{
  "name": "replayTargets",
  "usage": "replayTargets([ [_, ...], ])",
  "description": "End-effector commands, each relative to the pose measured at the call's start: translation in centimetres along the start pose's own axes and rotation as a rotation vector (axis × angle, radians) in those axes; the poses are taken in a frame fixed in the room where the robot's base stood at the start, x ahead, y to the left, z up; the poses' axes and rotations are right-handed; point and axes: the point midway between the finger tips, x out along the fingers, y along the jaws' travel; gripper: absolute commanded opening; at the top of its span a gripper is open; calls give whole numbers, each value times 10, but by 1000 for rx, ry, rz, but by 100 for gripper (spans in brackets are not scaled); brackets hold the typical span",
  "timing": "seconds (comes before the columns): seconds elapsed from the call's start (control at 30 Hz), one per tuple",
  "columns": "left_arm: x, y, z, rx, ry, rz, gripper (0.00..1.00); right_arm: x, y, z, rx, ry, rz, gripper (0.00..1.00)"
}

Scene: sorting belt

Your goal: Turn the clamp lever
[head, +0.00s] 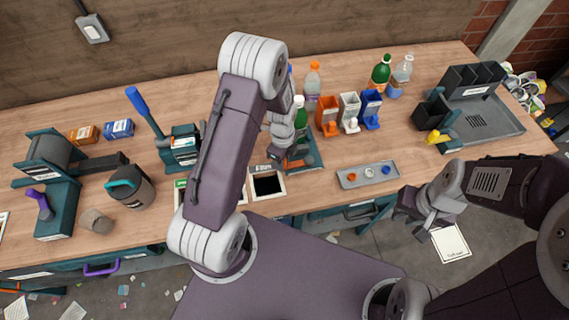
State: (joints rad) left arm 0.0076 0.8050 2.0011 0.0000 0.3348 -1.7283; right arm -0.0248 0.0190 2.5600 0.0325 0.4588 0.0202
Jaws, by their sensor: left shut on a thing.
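An orange lever (298,164) shows low on the fixture. My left gripper (284,158) reaches down at the fixture and is shut on the orange lever; its fingers hide part of the lever and the exact contact. My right gripper (415,222) hangs open and empty in front of the bench's front edge, away from the clamp.
A grey tray (351,181) with small coloured caps lies right of the clamp. Orange, white and blue bins (327,115) and more bottles (381,73) stand behind. A blue-handled press (183,149) stands left. Framed cards (267,185) lie in front of the clamp.

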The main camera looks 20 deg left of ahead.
Motion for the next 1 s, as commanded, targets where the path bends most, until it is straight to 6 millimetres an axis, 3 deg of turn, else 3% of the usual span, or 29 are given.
replayTargets([
  [0.67,-1,-6,4,59,-2,-6,0,-1,0,0,0,0,0,23],
  [0.7,-1,-6,4,59,-2,-6,30,-1,0,0,0,0,0,23],
  [0.77,-1,-6,4,58,-2,-5,47,-1,0,0,0,0,0,23],
  [1.0,0,-5,4,57,-1,-2,47,-1,0,0,0,0,0,23],
])
